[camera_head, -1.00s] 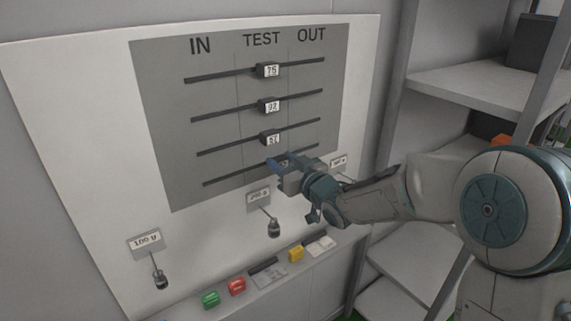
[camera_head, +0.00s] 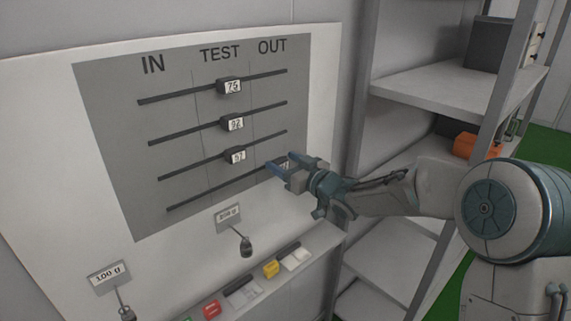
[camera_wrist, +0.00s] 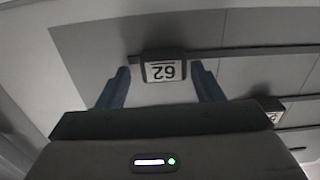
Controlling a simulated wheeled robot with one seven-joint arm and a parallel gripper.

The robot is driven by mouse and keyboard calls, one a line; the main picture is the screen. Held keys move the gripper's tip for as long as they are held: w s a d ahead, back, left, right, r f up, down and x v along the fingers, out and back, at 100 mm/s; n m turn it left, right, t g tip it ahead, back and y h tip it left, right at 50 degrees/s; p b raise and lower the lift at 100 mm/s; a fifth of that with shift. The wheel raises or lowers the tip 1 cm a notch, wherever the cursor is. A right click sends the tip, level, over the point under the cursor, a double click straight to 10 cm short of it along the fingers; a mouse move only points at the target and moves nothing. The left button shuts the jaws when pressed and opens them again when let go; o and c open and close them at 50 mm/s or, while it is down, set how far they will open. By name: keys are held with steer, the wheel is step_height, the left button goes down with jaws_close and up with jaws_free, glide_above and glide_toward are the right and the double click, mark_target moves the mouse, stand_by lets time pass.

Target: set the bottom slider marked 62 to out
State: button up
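The bottom slider marked 62 (camera_wrist: 163,70) shows upside down in the wrist view, near one end of its rail (camera_wrist: 250,51). In the head view my gripper covers this slider, at the OUT end of the bottom rail (camera_head: 215,190). My gripper (camera_head: 279,163) has one finger on each side of the slider, with small gaps between fingers and slider in the wrist view (camera_wrist: 160,74). It looks open around the slider. The sliders marked 75 (camera_head: 231,87), 92 (camera_head: 234,124) and one that seems to read 67 (camera_head: 236,156) stand in the TEST column.
Below the panel are weight labels, one reading 100 g (camera_head: 110,278), with dark knobs (camera_head: 245,246). A ledge carries a red button (camera_head: 212,309) and a yellow button (camera_head: 271,268). A shelf rack (camera_head: 440,88) with an orange object (camera_head: 478,146) stands to the right.

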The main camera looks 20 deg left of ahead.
steer(key=shift+d, duration=0.15)
steer(key=b+v, duration=0.2)
steer(key=v, duration=1.1)
steer(key=shift+d, duration=0.3)
steer(key=shift+s, duration=0.1)
